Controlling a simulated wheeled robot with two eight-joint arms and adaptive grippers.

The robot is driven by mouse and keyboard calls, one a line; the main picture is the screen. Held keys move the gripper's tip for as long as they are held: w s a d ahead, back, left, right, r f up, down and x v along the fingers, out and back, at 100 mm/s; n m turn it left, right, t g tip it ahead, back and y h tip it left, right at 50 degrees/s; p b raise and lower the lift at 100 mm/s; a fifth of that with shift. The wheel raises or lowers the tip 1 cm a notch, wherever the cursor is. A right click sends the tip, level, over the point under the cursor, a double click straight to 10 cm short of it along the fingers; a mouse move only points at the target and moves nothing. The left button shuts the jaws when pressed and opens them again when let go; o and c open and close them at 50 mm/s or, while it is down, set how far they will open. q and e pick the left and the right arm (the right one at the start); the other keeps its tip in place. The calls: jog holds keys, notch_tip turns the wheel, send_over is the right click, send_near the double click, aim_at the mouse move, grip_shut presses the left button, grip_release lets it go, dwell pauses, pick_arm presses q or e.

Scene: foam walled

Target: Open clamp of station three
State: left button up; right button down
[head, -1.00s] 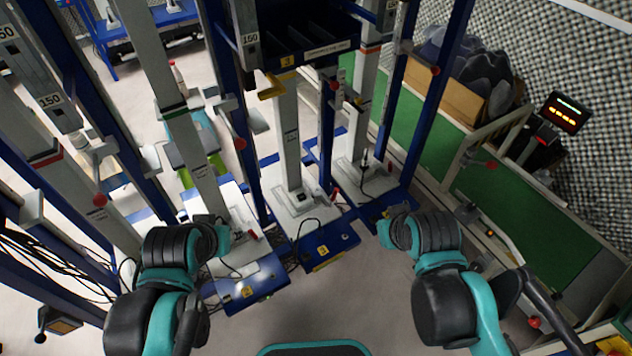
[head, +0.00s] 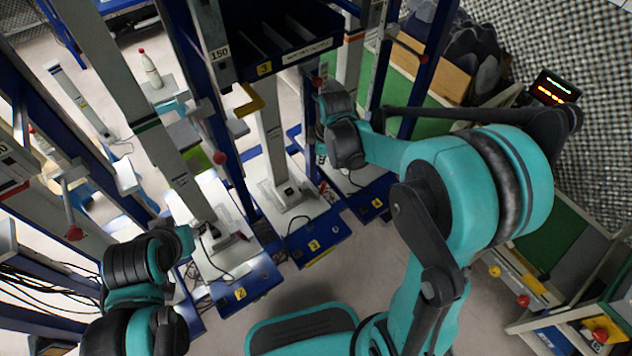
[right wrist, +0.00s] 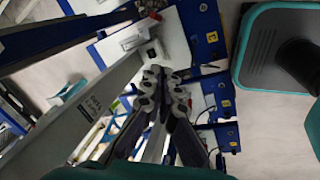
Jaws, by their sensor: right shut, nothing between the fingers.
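Station three is the white and blue base (head: 318,240) with a yellow 3 label and a grey upright column (head: 272,135). A yellow bracket (head: 250,100) sits high on that column. Red ball knobs show left (head: 219,157) and right (head: 317,82) of it; I cannot tell which belongs to its clamp. My right gripper (head: 321,152) is right of the column, between stations three and four. In the right wrist view its fingers (right wrist: 165,72) are together and empty, over the bases. My left gripper (head: 188,240) is low beside station two, its fingers too small to read.
A dark blue bin (head: 285,40) hangs above station three. Station two (head: 240,285) and station four (head: 372,205) flank it, with blue posts between. A green conveyor (head: 435,130) and cardboard box (head: 432,68) are on the right. Floor in front is clear.

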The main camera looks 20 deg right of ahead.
jog(key=w+f+n+g+b, duration=0.1)
jog(key=w+f+n, duration=0.1)
jog(key=f, duration=0.7)
jog(key=w+d+f+n+b, duration=0.1)
jog(key=w+f+n, duration=0.2)
jog(key=f, duration=0.6)
jog(key=w+d+f+n+g+b, duration=0.1)
jog(key=f+n, duration=0.3)
jog(key=f, duration=0.5)
jog(key=shift+w+f+g+b, duration=0.15)
jog(key=shift+w+b, duration=0.1)
jog(key=shift+w, duration=0.2)
jog(key=shift+w+f+g+b, duration=0.1)
jog(key=shift+w+g+b, duration=0.1)
jog(key=shift+w, duration=0.2)
